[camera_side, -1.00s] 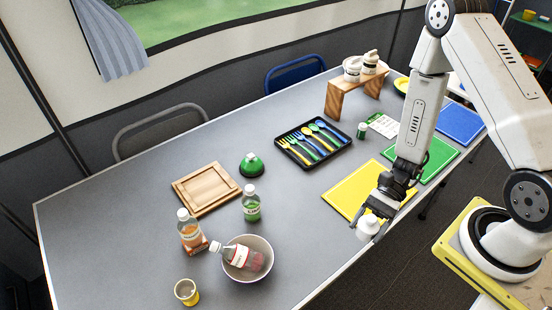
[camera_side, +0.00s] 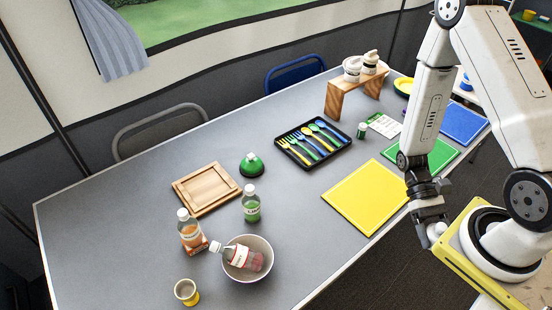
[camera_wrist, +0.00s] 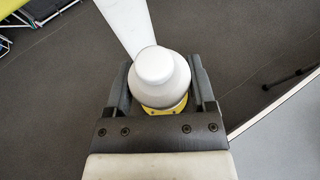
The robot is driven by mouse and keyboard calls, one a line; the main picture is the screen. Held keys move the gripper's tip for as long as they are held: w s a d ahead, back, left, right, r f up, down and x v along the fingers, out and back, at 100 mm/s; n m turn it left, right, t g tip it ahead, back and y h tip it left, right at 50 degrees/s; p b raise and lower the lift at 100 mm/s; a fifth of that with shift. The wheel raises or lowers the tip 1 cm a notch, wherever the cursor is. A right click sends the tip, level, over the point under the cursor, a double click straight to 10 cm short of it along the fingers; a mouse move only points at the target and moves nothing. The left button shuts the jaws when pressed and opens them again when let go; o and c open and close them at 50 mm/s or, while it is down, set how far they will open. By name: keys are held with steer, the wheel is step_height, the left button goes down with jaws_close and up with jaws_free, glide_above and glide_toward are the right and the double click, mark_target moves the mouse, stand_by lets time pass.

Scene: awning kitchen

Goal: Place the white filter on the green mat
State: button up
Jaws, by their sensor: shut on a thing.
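My gripper (camera_side: 430,214) is shut on the white filter (camera_side: 436,231) and holds it off the table's front edge, near my own base. In the wrist view the filter (camera_wrist: 158,72) is a rounded white piece with a domed top, between the two dark fingers of my gripper (camera_wrist: 161,88). The green mat (camera_side: 443,153) lies flat on the table between the yellow mat and the blue mat. It is bare where visible, and my arm hides part of it. The gripper and filter are in front of the mat, not over it.
The yellow mat (camera_side: 365,198) is empty. The blue mat (camera_side: 463,124) lies beyond the green one. A black cutlery tray (camera_side: 313,143), a small green-labelled jar (camera_side: 361,130) and a wooden stand with white containers (camera_side: 356,95) stand behind. Bottles and a bowl (camera_side: 268,250) are left.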

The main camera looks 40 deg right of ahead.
steer(key=d+n+h, duration=1.2)
steer(key=d+h, duration=0.1)
steer(key=d, duration=0.5)
steer(key=w+d+n+t+h, duration=0.3)
steer(key=w+d+n+t, duration=0.1)
steer(key=w+n+t, duration=0.2)
steer(key=w+d+f+n+t+h, duration=0.1)
steer(key=w+d+n+t+h, duration=0.2)
steer(key=w, duration=0.6)
steer(key=shift+w+d+f+n+t+h, duration=0.15)
steer(key=shift+d+f+n+t+h, duration=0.15)
steer(key=shift+d+n+t, duration=0.95)
steer(key=shift+a, duration=0.15)
steer(key=w+d+f, duration=0.2)
steer(key=w, duration=0.1)
steer(key=w+d+f, duration=0.6)
steer(key=shift+w+d+f, duration=0.1)
steer(key=shift+w+f, duration=0.1)
steer(key=shift+w, duration=0.1)
steer(key=shift+w+d+f, duration=0.3)
steer(key=shift+w+f, duration=0.05)
steer(key=shift+f, duration=0.2)
